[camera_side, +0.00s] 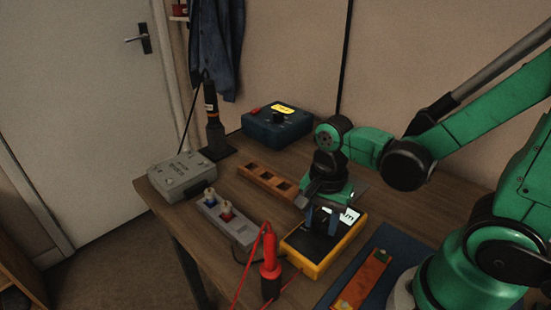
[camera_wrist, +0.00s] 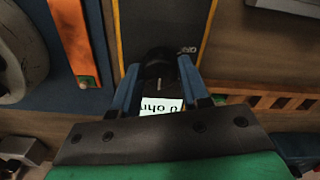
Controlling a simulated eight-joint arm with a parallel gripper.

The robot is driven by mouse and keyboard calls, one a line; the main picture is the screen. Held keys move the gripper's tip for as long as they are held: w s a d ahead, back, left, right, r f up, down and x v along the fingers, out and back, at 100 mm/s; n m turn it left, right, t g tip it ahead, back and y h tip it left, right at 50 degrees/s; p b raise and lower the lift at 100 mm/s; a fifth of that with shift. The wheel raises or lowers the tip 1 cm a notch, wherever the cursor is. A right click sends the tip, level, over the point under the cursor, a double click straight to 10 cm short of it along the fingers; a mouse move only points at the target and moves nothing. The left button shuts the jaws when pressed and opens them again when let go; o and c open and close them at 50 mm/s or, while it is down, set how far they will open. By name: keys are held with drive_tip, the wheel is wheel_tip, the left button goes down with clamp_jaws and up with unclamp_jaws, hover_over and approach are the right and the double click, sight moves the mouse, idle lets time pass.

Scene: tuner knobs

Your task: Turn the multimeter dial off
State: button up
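The multimeter (camera_side: 305,258) is a yellow-edged box with a black face, lying on the bench under my gripper. In the wrist view its black face (camera_wrist: 150,20) runs up from the gripper. The black round dial (camera_wrist: 157,58) sits between the tips of my gripper (camera_wrist: 158,72). The blue fingers are apart, one each side of the dial; I cannot tell whether they touch it. A pale display (camera_wrist: 160,105) reading upside down, apparently "ohm", shows between the fingers. An "OFF" mark (camera_wrist: 187,50) is right of the dial. In the side view my gripper (camera_side: 321,226) points down and hides the dial.
A red probe (camera_side: 270,262) with its cable stands left of the multimeter. A grey block with knobs (camera_side: 228,220) and a wooden slotted tray (camera_side: 266,180) are behind it. An orange strip (camera_side: 362,280) lies on a blue mat at right. A blue box (camera_side: 277,128) is farther back.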

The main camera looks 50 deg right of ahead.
clamp_jaws()
drive_tip(key=shift+n, duration=0.4)
drive_tip(key=n, duration=0.4)
drive_tip(key=shift+n, duration=0.3)
drive_tip(key=n, duration=1.2)
drive_tip(key=shift+n, duration=0.4)
drive_tip(key=n, duration=0.5)
drive_tip(key=shift+n, duration=0.3)
